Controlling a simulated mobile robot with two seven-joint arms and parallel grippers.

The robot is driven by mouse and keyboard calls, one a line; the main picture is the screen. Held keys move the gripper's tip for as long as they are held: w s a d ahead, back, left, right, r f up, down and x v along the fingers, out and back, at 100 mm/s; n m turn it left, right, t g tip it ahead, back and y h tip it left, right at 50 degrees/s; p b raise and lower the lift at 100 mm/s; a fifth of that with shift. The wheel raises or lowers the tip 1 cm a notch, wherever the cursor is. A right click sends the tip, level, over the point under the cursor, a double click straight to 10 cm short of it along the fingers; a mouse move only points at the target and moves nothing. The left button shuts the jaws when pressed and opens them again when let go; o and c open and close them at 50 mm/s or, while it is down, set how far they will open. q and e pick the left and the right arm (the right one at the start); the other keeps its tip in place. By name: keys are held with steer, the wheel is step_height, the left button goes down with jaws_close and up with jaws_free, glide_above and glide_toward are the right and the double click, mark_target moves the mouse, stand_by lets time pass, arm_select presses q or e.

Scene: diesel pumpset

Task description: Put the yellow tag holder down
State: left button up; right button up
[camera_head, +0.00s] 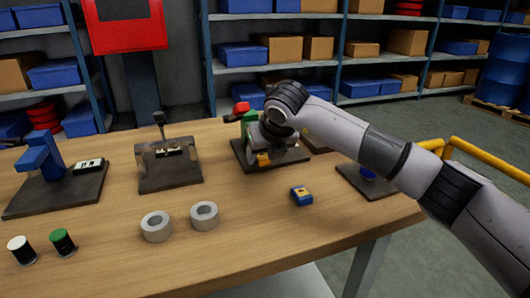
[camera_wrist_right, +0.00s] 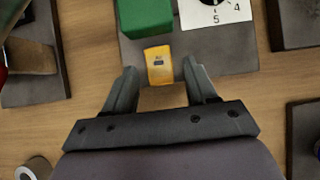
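The yellow tag holder (camera_wrist_right: 158,65) shows in the right wrist view at the near edge of a dark plate (camera_wrist_right: 212,62), just in front of a green block (camera_wrist_right: 146,17). My right gripper (camera_wrist_right: 160,80) is open, with one finger on each side of the tag holder and a visible gap at both sides. In the head view a small yellow piece (camera_head: 264,160) shows below my right wrist, at the green fixture; the fingers are largely hidden there. Whether the tag holder rests fully on the plate is hard to tell. My left gripper is not in view.
A vise-like fixture (camera_head: 168,165) and a blue fixture (camera_head: 40,155) stand to the left. The front middle of the table is clear.

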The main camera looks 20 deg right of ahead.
steer(key=shift+r, duration=0.15)
steer(key=shift+r, duration=0.2)
steer(key=v, duration=1.1)
steer(key=shift+s+r, duration=0.25)
